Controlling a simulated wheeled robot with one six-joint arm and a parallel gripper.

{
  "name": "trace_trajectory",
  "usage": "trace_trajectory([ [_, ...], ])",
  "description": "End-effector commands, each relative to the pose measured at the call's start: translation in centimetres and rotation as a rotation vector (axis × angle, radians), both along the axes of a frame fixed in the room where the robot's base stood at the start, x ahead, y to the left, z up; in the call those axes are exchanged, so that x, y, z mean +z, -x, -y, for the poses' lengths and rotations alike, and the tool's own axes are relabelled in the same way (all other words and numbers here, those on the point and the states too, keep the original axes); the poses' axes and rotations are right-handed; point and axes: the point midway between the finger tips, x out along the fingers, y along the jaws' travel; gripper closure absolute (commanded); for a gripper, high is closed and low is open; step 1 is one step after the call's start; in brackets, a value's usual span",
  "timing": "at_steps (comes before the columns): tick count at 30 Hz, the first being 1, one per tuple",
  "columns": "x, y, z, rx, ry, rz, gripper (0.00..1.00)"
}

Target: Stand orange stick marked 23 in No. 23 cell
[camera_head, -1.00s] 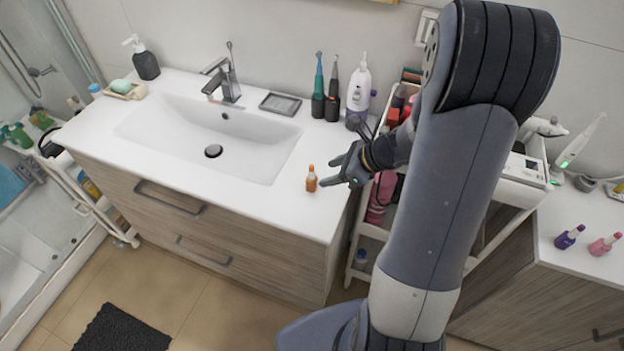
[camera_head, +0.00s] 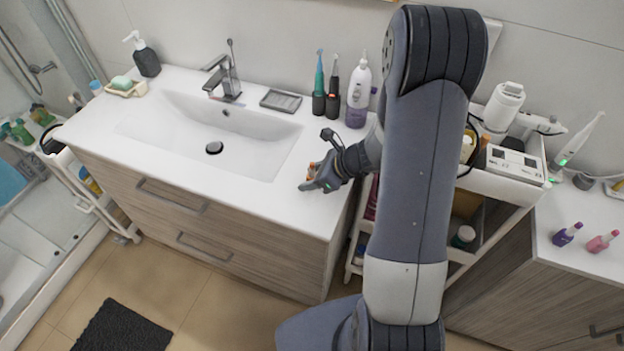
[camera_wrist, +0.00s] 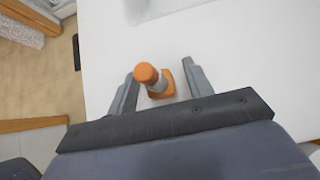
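The orange stick (camera_wrist: 158,82), with a round orange cap and a squarish orange base, stands on the white sink counter near its front right. In the head view only a bit of the orange stick (camera_head: 311,172) shows beside my gripper (camera_head: 318,182). In the wrist view my gripper (camera_wrist: 158,85) is open, with one finger on each side of the stick. A gap shows between the stick and each finger. The number 23 cannot be read. The No. 23 cell cannot be made out; my arm hides part of the cart.
The sink basin (camera_head: 212,140) lies to the left. Bottles and electric brushes (camera_head: 320,92) stand at the back of the counter, beside a small dark tray (camera_head: 281,101). The white cart (camera_head: 497,184) is right of the counter. Purple (camera_head: 567,234) and pink (camera_head: 603,242) bottles stand on the right cabinet.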

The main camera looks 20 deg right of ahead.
Motion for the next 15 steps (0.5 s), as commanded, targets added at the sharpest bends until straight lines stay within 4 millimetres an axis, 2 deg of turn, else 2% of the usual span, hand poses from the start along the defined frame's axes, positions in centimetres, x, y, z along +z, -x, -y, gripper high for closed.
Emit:
trace_trajectory([
  [2, 0.01, 0.01, 0.01, 0.000, 0.000, 0.000, 0.58],
  [15, 0.03, 0.02, 0.02, 0.000, 0.000, 0.000, 0.94],
])
